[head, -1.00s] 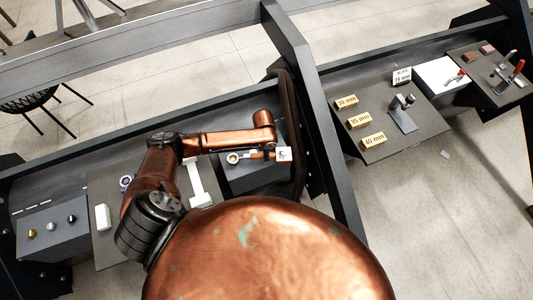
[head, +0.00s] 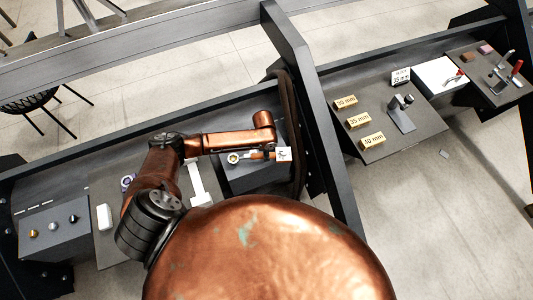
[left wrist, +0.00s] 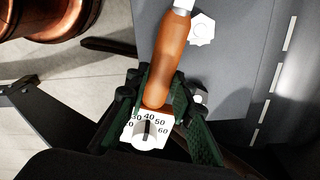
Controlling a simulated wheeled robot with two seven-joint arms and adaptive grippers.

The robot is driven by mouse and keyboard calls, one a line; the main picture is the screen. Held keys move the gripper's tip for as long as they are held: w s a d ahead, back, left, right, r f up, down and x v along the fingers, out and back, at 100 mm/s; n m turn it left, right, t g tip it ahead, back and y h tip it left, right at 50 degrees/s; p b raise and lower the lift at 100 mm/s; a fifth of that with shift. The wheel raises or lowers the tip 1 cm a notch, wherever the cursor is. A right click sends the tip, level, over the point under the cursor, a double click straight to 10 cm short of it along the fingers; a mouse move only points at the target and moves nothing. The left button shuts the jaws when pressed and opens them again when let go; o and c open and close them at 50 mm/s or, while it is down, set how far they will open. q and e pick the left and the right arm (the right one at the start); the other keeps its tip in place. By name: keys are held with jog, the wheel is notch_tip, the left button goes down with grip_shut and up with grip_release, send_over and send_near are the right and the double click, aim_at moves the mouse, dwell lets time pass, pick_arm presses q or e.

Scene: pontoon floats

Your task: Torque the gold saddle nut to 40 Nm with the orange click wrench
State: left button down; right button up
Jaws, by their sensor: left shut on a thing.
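The click wrench has an orange handle (left wrist: 170,55) with a silver shaft, and a white dial end (left wrist: 148,130) whose pointer is near 40. My left gripper (left wrist: 157,100) is shut on the handle near the dial. In the head view the wrench (head: 259,155) lies across a dark block, with its ring end to the left. My left arm hides the gripper there. A gold knob-like piece (head: 34,233) stands on a grey block at the far left; I cannot tell whether it is the saddle nut. My right gripper is not in view.
Silver (head: 53,226) and black (head: 73,218) pieces stand beside the gold one. A white T-shaped piece (head: 197,183) is left of the wrench. A dark beam (head: 305,90) rises to its right. Gold labelled blocks (head: 358,120) lie on a panel beyond.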

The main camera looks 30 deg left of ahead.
pick_arm(q)
jog(key=shift+r, duration=0.1)
jog(key=shift+f+b, duration=0.4)
jog(key=shift+f, duration=0.7)
dwell(0.6)
jog(key=shift+s+d+r+p, duration=0.1)
jog(key=shift+s+d+p, duration=0.05)
jog(key=shift+s+p, duration=0.15)
jog(key=shift+d+m, duration=0.1)
jog(key=shift+m, duration=0.2)
jog(key=shift+s, duration=0.25)
jog(key=shift+s+d+m+p, duration=0.2)
jog(key=shift+s+m+p, duration=0.2)
jog(key=shift+m+p, duration=0.15)
jog(key=shift+s+d, duration=0.15)
jog(key=shift+s, duration=0.15)
jog(key=shift+s+d+m+p, duration=0.15)
jog(key=shift+s+m+p, duration=0.4)
jog(key=shift+m+p, duration=0.1)
